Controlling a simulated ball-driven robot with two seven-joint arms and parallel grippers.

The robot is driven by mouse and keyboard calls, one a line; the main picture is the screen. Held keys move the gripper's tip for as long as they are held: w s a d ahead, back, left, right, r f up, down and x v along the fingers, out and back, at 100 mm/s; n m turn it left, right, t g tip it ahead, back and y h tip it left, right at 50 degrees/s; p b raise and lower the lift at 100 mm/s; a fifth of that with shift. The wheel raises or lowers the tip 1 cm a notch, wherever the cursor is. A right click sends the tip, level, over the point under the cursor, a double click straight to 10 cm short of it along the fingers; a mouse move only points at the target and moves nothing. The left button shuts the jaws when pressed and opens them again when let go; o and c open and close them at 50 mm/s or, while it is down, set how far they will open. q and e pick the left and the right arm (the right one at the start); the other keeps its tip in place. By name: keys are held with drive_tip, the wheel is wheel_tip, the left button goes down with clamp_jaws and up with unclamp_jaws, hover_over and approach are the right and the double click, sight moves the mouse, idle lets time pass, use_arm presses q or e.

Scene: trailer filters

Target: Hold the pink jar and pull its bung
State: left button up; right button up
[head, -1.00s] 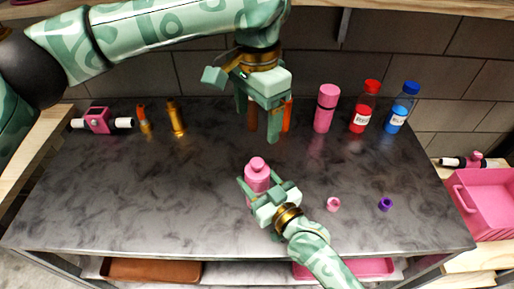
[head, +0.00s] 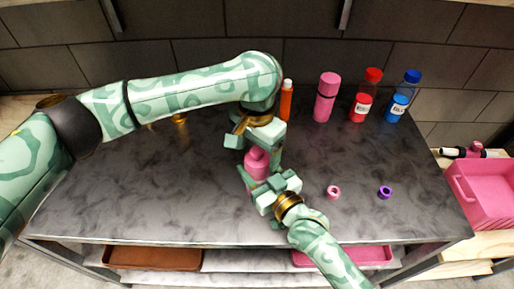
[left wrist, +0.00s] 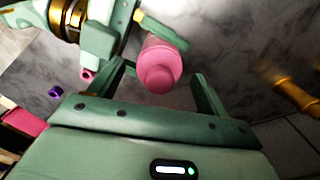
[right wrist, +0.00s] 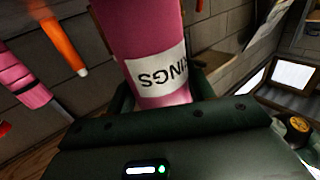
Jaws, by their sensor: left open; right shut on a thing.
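The pink jar (head: 257,172) stands upright on the dark worktop in the head view. My right gripper (head: 259,186) is shut on its body; the jar's white label (right wrist: 158,76) shows in the right wrist view. The jar's pink bung (left wrist: 156,78) is on its top and faces the left wrist camera. My left gripper (head: 262,148) is above the jar, pointing down. In the left wrist view its open fingers (left wrist: 162,90) stand on either side of the bung, with gaps visible. Its arm partly hides the jar top in the head view.
Behind the jar stand an orange tube (head: 286,100), a pink bottle (head: 325,98), a red bottle (head: 364,100) and a blue bottle (head: 401,100). A small pink ring (head: 333,192) and a purple one (head: 385,192) lie to the right. A pink bin (head: 482,195) is at far right.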

sight(257, 150)
use_arm(q)
drive_tip(key=c, duration=1.2)
drive_tip(key=shift+r, duration=0.15)
drive_tip(key=shift+r, duration=0.95)
drive_tip(key=shift+r, duration=2)
use_arm(e)
drive_tip(key=o, duration=1.5)
drive_tip(key=shift+c, duration=0.2)
